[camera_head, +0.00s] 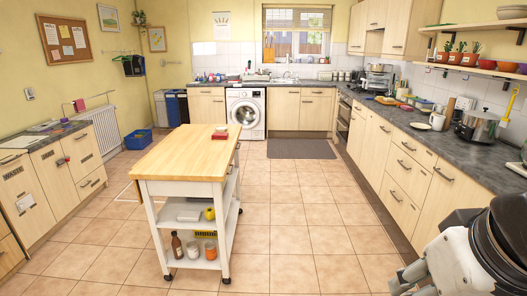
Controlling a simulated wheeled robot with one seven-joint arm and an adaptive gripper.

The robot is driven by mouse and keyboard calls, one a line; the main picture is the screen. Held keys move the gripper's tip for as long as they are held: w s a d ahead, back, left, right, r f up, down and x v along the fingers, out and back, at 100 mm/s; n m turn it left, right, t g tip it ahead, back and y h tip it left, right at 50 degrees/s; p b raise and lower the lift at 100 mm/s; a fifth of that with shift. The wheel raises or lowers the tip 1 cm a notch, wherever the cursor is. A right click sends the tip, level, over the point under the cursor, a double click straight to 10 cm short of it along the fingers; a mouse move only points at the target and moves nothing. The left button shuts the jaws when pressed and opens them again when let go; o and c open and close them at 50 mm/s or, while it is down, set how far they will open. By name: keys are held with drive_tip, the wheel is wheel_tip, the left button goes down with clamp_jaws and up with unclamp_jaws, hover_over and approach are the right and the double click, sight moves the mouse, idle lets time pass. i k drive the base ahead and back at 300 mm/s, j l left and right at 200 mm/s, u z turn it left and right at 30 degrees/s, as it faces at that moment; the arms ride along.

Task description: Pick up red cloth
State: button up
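A small red piece that looks like cloth (79,105) hangs at the rail above the white radiator on the left wall. It is too small to tell for sure that it is the red cloth. A small red-and-white item (220,131) lies on the wooden top of the kitchen trolley, and its kind is unclear. My gripper (408,281) is at the bottom right corner, partly cut off by the frame edge, far from both. Its opening does not show clearly.
The wooden-topped trolley (190,156) stands mid-floor, with bottles and cups on its lower shelves. Cabinets and a dark worktop (430,139) run along the right. A blue crate (138,139) sits by the left wall. The tiled floor right of the trolley is clear.

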sight(215, 136)
drive_tip(key=i+z, duration=0.15)
drive_tip(key=i, duration=0.8)
drive_tip(key=i+j+z, duration=0.15)
drive_tip(key=i, duration=0.75)
drive_tip(key=i+u, duration=0.1)
drive_tip(key=i, duration=0.45)
drive_tip(key=i+l+u, duration=0.15)
drive_tip(key=i, duration=0.45)
drive_tip(key=i+l+u, duration=0.1)
drive_tip(key=i, duration=0.45)
drive_tip(key=i+u, duration=0.4)
drive_tip(key=i+l+u, duration=0.15)
drive_tip(key=i+u, duration=0.25)
drive_tip(key=i+l+u, duration=0.35)
drive_tip(key=k+j, duration=0.05)
drive_tip(key=j, duration=0.05)
